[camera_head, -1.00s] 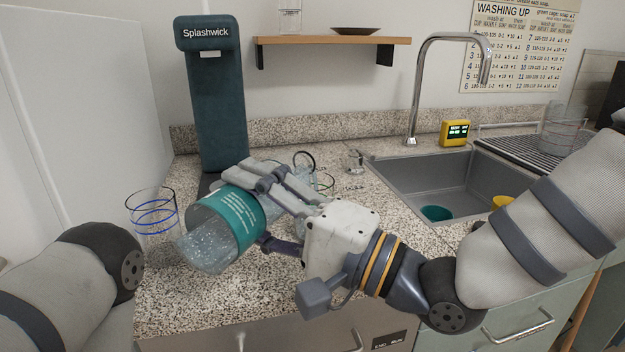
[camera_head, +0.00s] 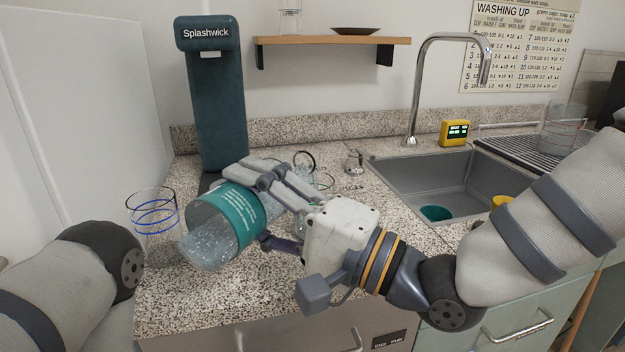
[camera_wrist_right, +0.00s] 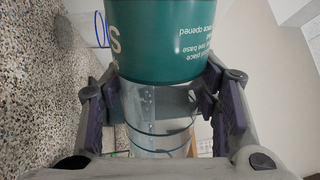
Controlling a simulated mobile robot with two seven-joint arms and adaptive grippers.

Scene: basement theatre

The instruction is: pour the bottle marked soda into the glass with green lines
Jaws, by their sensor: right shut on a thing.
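My right gripper (camera_head: 280,212) is shut on a clear bottle with a teal label (camera_head: 228,220). The bottle lies steeply tilted, its bubbly base end toward the lower left and its narrow end toward the right, mostly behind the fingers. In the right wrist view the teal label (camera_wrist_right: 168,42) fills the top, with an "S" and small print; the full name is not readable. I cannot tell whether liquid flows. My left gripper is out of view.
A glass with blue lines (camera_head: 155,222) stands left of the bottle. A dark teal Splashwick dispenser (camera_head: 215,110) stands behind. The sink (camera_head: 425,185) with its tall tap is at right, holding a teal and a yellow item. A wall shelf (camera_head: 330,41) is above.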

